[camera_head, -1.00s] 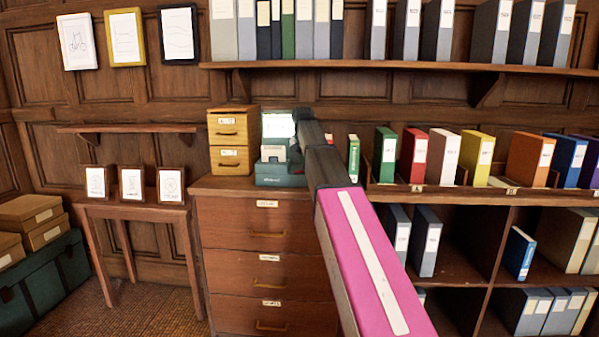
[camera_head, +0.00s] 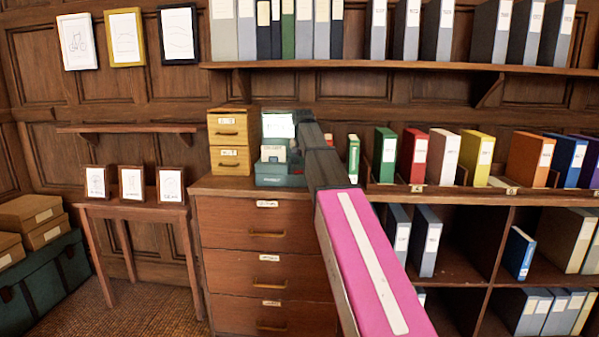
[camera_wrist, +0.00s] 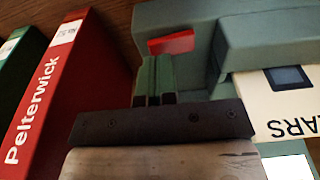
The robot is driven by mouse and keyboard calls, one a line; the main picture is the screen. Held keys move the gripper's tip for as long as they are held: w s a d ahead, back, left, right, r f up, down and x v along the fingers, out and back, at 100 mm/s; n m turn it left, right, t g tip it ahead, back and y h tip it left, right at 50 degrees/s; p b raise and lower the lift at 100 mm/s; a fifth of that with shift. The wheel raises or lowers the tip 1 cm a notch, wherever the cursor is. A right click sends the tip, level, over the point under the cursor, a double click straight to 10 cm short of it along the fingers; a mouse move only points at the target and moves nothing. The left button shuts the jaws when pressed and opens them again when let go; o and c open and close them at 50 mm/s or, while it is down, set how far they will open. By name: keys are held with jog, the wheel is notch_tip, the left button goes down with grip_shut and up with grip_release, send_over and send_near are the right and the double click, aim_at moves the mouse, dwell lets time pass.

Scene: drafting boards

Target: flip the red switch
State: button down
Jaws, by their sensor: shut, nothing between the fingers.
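The red switch (camera_wrist: 171,43) is a small flat red lever on the teal box (camera_wrist: 175,18) in the wrist view. The teal box also shows in the head view (camera_head: 279,181), on top of the drawer cabinet with its lid up. My gripper (camera_wrist: 155,62) is shut and empty, its fingertips just below the red switch in the picture. I cannot tell whether they touch it. In the head view my arm hides the switch and the gripper.
A red binder marked Pelterwick (camera_wrist: 62,85) and a green binder (camera_wrist: 18,65) stand close on the left in the wrist view. A cream card (camera_wrist: 265,105) sits by the box on the right. Wooden drawers (camera_head: 230,160) stand left of the box in the head view.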

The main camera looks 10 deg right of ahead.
jog(key=shift+f, duration=0.7)
dwell(0.5)
jog(key=shift+r, duration=3.5)
jog(key=shift+s, duration=0.1)
